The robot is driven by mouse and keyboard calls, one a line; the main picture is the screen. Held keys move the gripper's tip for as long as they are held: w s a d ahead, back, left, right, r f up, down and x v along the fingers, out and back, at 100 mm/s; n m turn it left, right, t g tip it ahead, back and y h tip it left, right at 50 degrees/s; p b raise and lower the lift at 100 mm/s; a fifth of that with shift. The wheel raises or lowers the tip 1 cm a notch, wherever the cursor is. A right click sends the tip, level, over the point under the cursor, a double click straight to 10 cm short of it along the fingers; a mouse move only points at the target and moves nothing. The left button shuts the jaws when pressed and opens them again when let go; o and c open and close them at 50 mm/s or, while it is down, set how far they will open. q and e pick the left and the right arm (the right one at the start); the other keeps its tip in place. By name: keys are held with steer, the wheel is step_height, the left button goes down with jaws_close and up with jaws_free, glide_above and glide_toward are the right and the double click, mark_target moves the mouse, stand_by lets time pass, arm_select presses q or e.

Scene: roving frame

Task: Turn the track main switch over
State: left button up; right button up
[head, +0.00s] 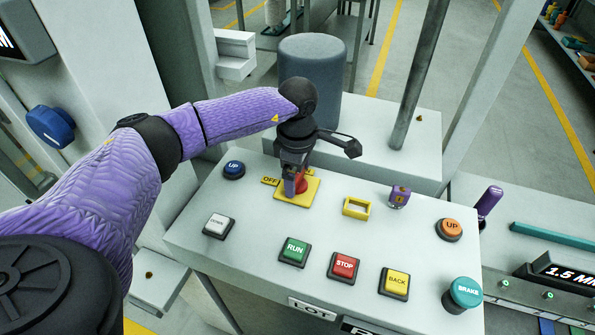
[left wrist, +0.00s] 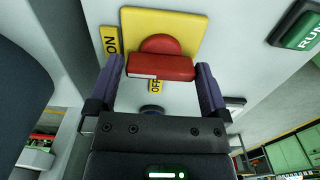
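The track main switch is a red knob with a bar handle (left wrist: 160,66) on a yellow plate (left wrist: 185,28). In the head view the yellow plate (head: 312,188) lies at the back left of the panel, and the knob is mostly hidden. An ON label (left wrist: 111,40) and an OFF label (left wrist: 155,87) flank the plate. My left gripper (head: 296,180) is down over the knob. In the left wrist view its fingers (left wrist: 160,72) stand wide apart at the two ends of the red bar, with little gap; I see no clear grip. My right gripper is out of view.

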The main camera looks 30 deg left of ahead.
mark_target(297, 174)
arm_select(q)
step_height(297, 174, up, 9)
steer(key=shift+f+p, duration=0.1)
steer(key=shift+p, duration=0.75)
steer(key=shift+r, duration=0.55)
